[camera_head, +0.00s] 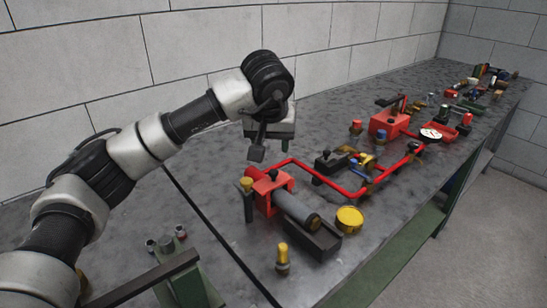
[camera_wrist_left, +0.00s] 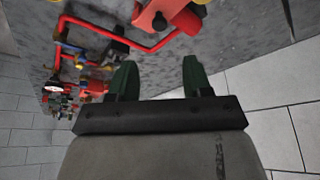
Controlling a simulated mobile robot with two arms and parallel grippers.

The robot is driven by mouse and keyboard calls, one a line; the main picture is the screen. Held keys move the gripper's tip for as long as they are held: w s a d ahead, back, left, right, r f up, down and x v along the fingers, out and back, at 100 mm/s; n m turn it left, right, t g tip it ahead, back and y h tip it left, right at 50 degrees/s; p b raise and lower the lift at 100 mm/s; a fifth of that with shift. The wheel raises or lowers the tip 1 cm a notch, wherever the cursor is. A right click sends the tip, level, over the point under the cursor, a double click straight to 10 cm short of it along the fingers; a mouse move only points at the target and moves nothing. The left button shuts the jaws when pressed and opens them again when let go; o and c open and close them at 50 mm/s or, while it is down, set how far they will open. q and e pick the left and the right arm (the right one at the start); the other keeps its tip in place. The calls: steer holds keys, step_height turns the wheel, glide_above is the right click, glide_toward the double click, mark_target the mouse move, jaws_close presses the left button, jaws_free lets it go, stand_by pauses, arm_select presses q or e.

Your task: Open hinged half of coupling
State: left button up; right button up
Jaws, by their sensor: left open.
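My left gripper (camera_head: 268,150) hangs in the air above the bench, beyond a red block (camera_head: 268,187) with a grey cylinder (camera_head: 297,210) along a dark base. In the left wrist view its two green fingers (camera_wrist_left: 158,76) are apart with nothing between them. The red block (camera_wrist_left: 165,14) shows at the top of that view, beyond the fingertips and apart from them. I cannot tell which part is the coupling or its hinged half. My right gripper is not in view.
Red pipe (camera_head: 345,188) runs along the bench (camera_head: 215,185) to a red pump-like unit (camera_head: 388,122). A yellow round part (camera_head: 349,219) and a brass fitting (camera_head: 282,260) stand nearby. A green post (camera_head: 190,287) with a dark bar is at lower left. A block wall borders the back.

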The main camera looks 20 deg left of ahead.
mark_target(273, 171)
arm_select(q)
steer(key=x, duration=0.9)
steer(key=shift+d+f+p, duration=0.1)
steer(key=shift+f+p, duration=0.15)
steer(key=shift+p, duration=0.15)
steer(key=shift+f, duration=0.25)
steer(key=shift+w+f, duration=0.1)
steer(key=shift+f, duration=0.1)
steer(key=shift+c, duration=0.9)
jaws_close()
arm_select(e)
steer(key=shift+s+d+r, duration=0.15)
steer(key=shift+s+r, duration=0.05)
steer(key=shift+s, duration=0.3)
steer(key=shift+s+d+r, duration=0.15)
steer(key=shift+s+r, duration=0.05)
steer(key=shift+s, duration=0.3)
